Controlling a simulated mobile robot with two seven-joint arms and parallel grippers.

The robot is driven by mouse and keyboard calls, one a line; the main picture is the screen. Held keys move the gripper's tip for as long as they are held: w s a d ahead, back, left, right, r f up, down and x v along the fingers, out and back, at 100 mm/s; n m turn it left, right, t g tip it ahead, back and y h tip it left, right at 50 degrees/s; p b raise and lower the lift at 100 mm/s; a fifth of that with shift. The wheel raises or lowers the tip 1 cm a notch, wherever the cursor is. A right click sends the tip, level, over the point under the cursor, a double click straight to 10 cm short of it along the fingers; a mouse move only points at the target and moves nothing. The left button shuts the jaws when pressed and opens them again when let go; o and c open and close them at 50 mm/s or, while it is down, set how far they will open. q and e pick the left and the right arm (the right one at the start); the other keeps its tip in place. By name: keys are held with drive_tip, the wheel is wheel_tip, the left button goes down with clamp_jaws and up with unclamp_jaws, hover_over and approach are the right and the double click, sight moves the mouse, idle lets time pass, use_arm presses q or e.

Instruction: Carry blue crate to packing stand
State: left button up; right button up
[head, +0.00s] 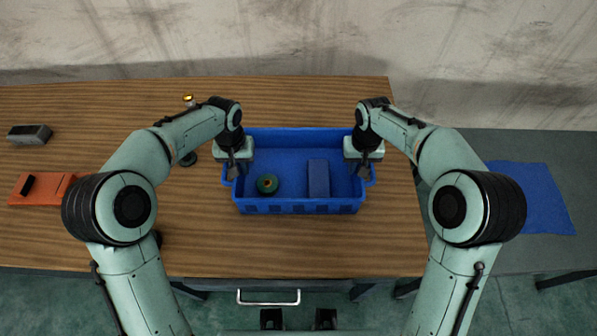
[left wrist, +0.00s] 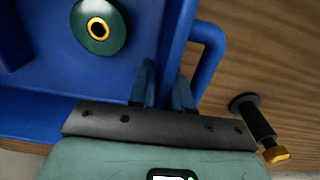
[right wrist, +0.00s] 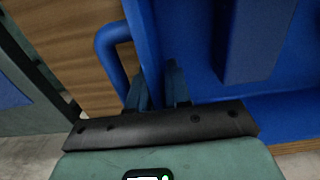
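The blue crate (head: 297,207) sits on the wooden table in front of me, with a green ring-shaped part (head: 267,184) and a blue block (head: 318,178) inside. My left gripper (head: 236,172) is at its left end, fingers close together on either side of the end wall beside the handle (left wrist: 213,48). My right gripper (head: 365,171) is at the right end in the same way, beside the other handle (right wrist: 108,45). Both appear shut on the walls. To the right is a grey stand (head: 510,250) with a blue mat (head: 532,197), probably the packing stand.
The wooden table (head: 300,250) has free room around the crate. At left lie an orange tray (head: 30,190) with a dark item and a grey block (head: 30,134). A black part with a yellow end (left wrist: 262,128) stands just outside the crate's left end. A gap separates table and stand.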

use_arm(q)
drive_tip(key=shift+f, duration=0.3)
use_arm(e)
drive_tip(key=shift+f, duration=0.3)
use_arm(q)
clamp_jaws()
use_arm(e)
clamp_jaws()
use_arm(q)
drive_tip(key=shift+w+r, duration=0.1)
drive_tip(key=shift+r, duration=0.05)
use_arm(e)
drive_tip(key=shift+w+r, duration=0.1)
drive_tip(key=shift+r, duration=0.05)
idle(0.5)
